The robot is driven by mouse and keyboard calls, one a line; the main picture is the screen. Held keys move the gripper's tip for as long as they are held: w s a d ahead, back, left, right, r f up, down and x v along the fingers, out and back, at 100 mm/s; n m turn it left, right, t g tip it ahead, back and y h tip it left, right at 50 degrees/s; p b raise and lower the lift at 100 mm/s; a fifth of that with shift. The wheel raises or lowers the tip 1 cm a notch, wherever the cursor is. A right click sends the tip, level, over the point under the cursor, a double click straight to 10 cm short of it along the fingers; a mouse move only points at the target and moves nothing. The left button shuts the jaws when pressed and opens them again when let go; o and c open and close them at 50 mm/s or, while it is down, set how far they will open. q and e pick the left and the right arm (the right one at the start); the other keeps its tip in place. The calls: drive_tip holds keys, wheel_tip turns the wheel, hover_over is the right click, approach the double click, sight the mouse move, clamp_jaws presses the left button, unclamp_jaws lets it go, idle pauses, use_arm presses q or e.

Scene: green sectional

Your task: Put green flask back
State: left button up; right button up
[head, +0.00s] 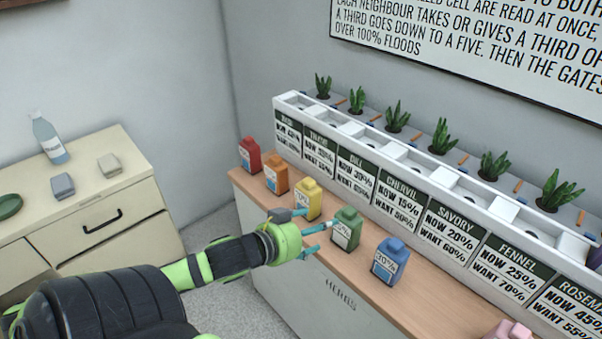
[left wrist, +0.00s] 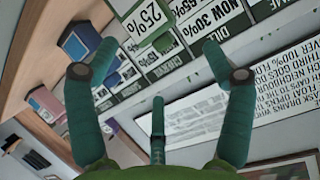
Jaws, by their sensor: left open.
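The green flask (head: 345,230), with a white label, stands upright on the wooden counter in the head view, between the yellow flask (head: 308,200) and the blue flask (head: 389,261). My left gripper (head: 312,232) is open just left of the green flask, with its fingers pointing toward it. I cannot tell whether a fingertip touches it. My right gripper is not in view.
A white planter rack (head: 400,160) with labelled panels and several plants runs behind the flasks. Red (head: 250,156) and orange (head: 276,175) flasks stand farther left, a pink one (head: 510,330) at right. A cream drawer cabinet (head: 100,215) stands at left, holding a bottle (head: 49,138).

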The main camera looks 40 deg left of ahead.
use_arm(q)
drive_tip(key=v, duration=0.4)
drive_tip(key=shift+s, duration=0.15)
drive_tip(key=s+a+f+n+g+y, duration=0.1)
drive_tip(key=s+a+f+g, duration=0.15)
drive_tip(key=f, duration=0.75)
drive_tip(key=s+a+f+n+g+y, duration=0.1)
drive_tip(key=s+a+f, duration=0.25)
drive_tip(key=f, duration=0.65)
drive_tip(key=s+a+f+n+g+y, duration=0.1)
drive_tip(key=s+a+f+g+y, duration=0.15)
drive_tip(key=f, duration=0.75)
drive_tip(key=s+d+f+m+g+h, duration=0.1)
drive_tip(key=s+d+f+g, duration=0.2)
drive_tip(key=s+d+f, duration=0.6)
drive_tip(key=s+d+f+m+g+h, duration=0.1)
drive_tip(key=s+d+f+g+h, duration=0.1)
drive_tip(key=s+d+f, duration=0.7)
drive_tip(key=s+f+g, duration=0.1)
drive_tip(key=s+f, duration=0.3)
drive_tip(key=shift+g, duration=0.3)
